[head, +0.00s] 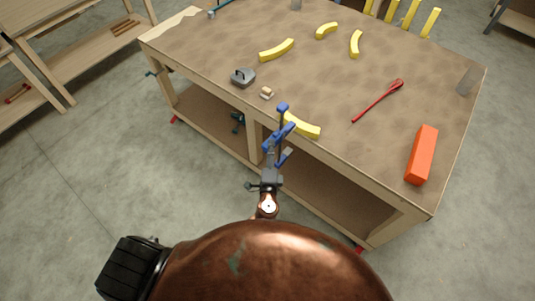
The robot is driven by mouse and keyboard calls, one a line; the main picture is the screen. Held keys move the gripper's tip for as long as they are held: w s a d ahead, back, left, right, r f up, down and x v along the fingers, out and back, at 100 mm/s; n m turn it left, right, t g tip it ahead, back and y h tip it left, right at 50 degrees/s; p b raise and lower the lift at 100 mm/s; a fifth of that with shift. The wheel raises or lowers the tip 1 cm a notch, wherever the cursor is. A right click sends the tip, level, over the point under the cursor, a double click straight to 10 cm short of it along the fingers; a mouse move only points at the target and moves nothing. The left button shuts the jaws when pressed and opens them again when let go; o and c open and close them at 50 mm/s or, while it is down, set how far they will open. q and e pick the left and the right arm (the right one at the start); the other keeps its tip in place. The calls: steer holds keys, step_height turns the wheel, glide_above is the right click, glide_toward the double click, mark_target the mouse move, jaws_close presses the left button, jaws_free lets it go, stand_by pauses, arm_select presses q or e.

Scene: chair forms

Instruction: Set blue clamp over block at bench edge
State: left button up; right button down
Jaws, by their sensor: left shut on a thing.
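The blue clamp (280,133) stands upright at the bench's near edge, its upper end over or just in front of a yellow curved block (303,126). My left gripper (268,179) is below it, just outside the bench edge, and is shut on the clamp's lower part. I cannot tell whether the clamp touches the block. My right gripper is not in view.
On the bench (330,90) are a grey tool (243,77), a small wooden piece (267,92), a red tool (380,99), an orange block (422,154) and several other yellow pieces. A lower shelf (325,190) is under the top. The bench middle is mostly clear.

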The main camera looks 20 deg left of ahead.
mark_target(281, 138)
arm_select(q)
steer(key=w, duration=0.1)
steer(key=w+d+b, duration=0.1)
steer(key=w, duration=0.2)
steer(key=shift+w+d, duration=0.25)
steer(key=shift+d, duration=0.05)
steer(key=shift+w+d+r+b, duration=0.1)
steer(key=shift+w+d+b, duration=0.15)
steer(key=shift+w, duration=0.2)
steer(key=shift+w+d+r+b, duration=0.1)
steer(key=shift+w+b, duration=0.25)
steer(key=shift+w, duration=0.1)
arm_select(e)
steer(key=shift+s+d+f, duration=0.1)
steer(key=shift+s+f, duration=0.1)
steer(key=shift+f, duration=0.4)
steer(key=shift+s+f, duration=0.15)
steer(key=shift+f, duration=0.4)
